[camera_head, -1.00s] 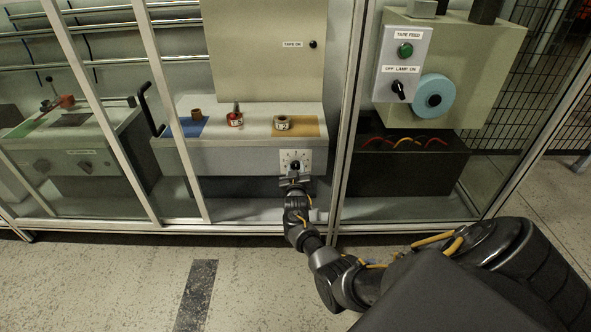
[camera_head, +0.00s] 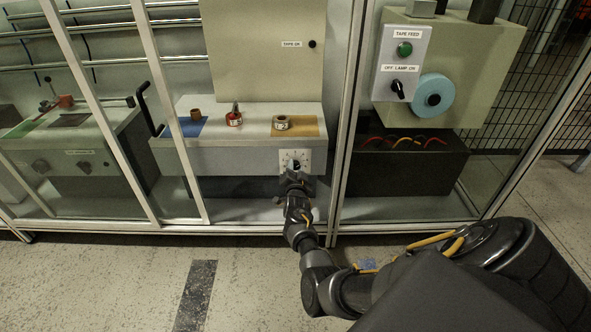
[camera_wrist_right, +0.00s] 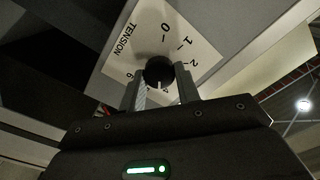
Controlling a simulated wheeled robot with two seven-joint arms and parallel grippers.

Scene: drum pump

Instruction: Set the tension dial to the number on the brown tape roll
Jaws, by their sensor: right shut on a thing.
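The white tension dial plate (camera_head: 304,155) is on the front of the grey cabinet. On top are a brown roll (camera_head: 195,115) on a blue mat, a red roll (camera_head: 234,119), and a pale-sided roll (camera_head: 281,123) on a tan mat. Their numbers are unreadable.
Glass panels with metal posts (camera_head: 348,120) stand beside the opening, close to my right arm. To the right are a lamp switch (camera_head: 397,89), a green button (camera_head: 405,49) and a blue tape reel (camera_head: 433,96).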

